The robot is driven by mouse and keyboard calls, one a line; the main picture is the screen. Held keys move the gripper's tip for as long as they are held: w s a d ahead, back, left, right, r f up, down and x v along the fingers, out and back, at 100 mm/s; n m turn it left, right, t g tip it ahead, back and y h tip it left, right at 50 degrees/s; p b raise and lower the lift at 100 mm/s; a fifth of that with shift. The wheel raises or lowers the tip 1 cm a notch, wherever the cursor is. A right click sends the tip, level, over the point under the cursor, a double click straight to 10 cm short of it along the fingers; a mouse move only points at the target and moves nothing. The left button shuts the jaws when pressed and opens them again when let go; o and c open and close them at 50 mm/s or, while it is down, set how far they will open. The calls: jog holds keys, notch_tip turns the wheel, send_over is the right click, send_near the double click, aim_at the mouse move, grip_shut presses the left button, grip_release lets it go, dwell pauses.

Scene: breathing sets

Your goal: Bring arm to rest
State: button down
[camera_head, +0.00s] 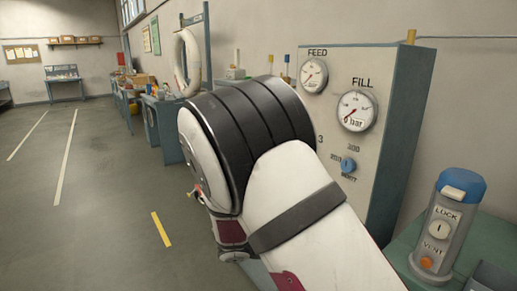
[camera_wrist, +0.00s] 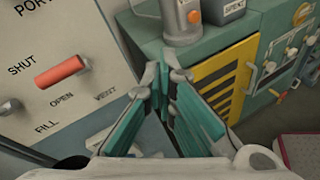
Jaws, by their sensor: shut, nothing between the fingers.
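My gripper (camera_wrist: 165,80) shows in the wrist view with its two teal-padded fingers drawn together at the tips and nothing held. It hangs in front of a teal cabinet and beside a pale control panel (camera_wrist: 60,35). In the head view my white and black arm fills the middle, bent in front of the gauge panel (camera_head: 335,110).
The panel's red lever (camera_wrist: 62,72) lies left of the fingers. A grey cylinder (camera_wrist: 182,20) stands beyond them. A blue-capped lock/vent canister (camera_head: 445,225) stands on the right bench. Open floor (camera_head: 85,210) lies at left.

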jog(key=s+d+r+m+g+y+p, duration=0.2)
jog(key=s+d+r+m+y, duration=0.15)
jog(key=s+r+m, duration=0.35)
jog(key=s+d+r+m+g+y+p, duration=0.1)
jog(key=s+d+r+m+g+y, duration=0.25)
jog(key=s, duration=0.55)
jog(key=s+a+r+m+t+y+p, duration=0.1)
jog(key=s+a+r+m+t+y, duration=0.1)
jog(key=s, duration=0.5)
jog(key=s+a+r+m+t+y+p, duration=0.2)
jog(key=s+a+r+m+t+y, duration=0.1)
jog(key=s+r, duration=0.4)
jog(key=r+m+t+y, duration=0.1)
jog(key=m+y, duration=0.1)
jog(key=shift+s+r+y, duration=0.25)
jog(key=shift+r+y, duration=0.05)
jog(key=shift+y, duration=0.1)
